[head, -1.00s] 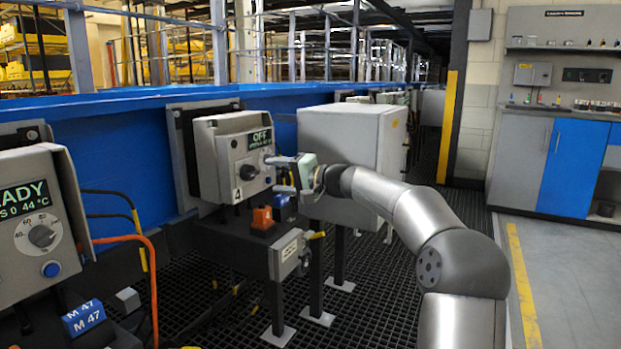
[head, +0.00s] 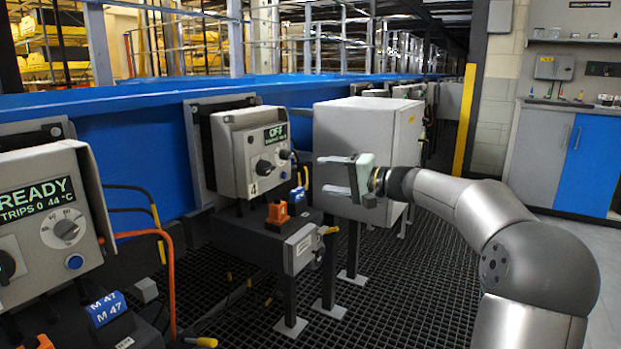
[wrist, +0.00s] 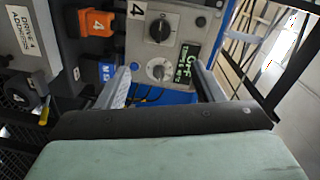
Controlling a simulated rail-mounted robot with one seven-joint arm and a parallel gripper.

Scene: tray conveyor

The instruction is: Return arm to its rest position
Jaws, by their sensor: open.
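My gripper (head: 336,174) is open and empty in the head view, with its two fingers apart and pointing left. It hangs in front of the large grey cabinet (head: 365,135), to the right of the control box marked 4 (head: 235,160), and looks clear of the box. The box's display (head: 275,134) reads OFF. In the wrist view the two fingers (wrist: 162,88) stand apart, with the box's dial face (wrist: 160,45) beyond and between them. Nothing is held.
Below box 4 are an orange block (head: 277,213) and a grey switch box (head: 300,248) with a yellow handle. Another control box (head: 60,215), reading READY, stands at left with an orange cable. Dark grating floor (head: 395,300) lies open in front.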

